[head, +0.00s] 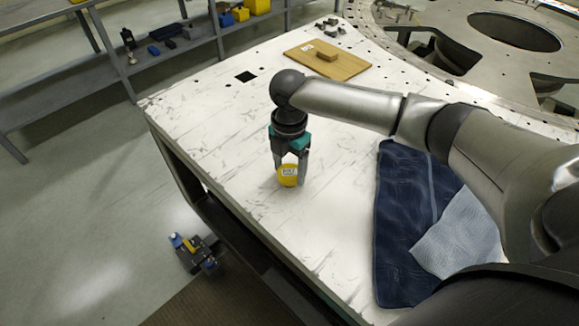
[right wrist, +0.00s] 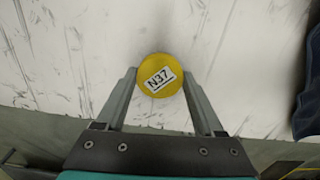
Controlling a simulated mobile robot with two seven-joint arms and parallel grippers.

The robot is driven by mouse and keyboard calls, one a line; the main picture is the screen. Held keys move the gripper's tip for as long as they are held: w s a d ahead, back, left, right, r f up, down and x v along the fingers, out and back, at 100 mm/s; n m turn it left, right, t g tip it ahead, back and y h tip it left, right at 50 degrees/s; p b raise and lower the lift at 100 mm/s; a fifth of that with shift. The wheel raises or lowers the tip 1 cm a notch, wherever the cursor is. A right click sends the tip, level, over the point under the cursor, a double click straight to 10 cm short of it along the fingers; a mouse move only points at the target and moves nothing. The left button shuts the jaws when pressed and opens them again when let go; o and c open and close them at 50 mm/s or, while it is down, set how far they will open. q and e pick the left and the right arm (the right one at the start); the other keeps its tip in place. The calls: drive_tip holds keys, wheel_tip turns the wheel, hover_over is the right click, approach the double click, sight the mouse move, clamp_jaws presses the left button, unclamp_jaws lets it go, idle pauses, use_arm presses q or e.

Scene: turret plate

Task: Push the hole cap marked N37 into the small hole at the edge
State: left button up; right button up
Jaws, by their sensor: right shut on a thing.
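The yellow round hole cap marked N37 (head: 288,181) is held between the fingertips of my right gripper (head: 290,168), near the front left edge of the white worn plate (head: 330,205). The right wrist view shows the cap (right wrist: 160,75) face on, its white N37 label readable, with a finger on each side. I cannot tell whether the cap touches the plate. I cannot tell which is the small edge hole. My left gripper is not in view.
A dark blue cloth (head: 400,215) with a lighter piece (head: 460,238) lies at the right. A wooden board (head: 345,66) with a block (head: 327,55) lies at the back. A large metal ring (head: 425,38) stands behind. Tools (head: 195,250) are on the floor.

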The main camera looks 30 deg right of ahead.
drive_tip(key=shift+p, duration=0.85)
idle(0.7)
drive_tip(key=shift+f+b, duration=0.3)
drive_tip(key=shift+f, duration=0.5)
idle(0.9)
drive_tip(key=o, duration=1.3)
drive_tip(key=shift+o, duration=0.2)
wheel_tip(320, 180, up, 15)
drive_tip(key=p, duration=0.1)
drive_tip(key=shift+r, duration=0.15)
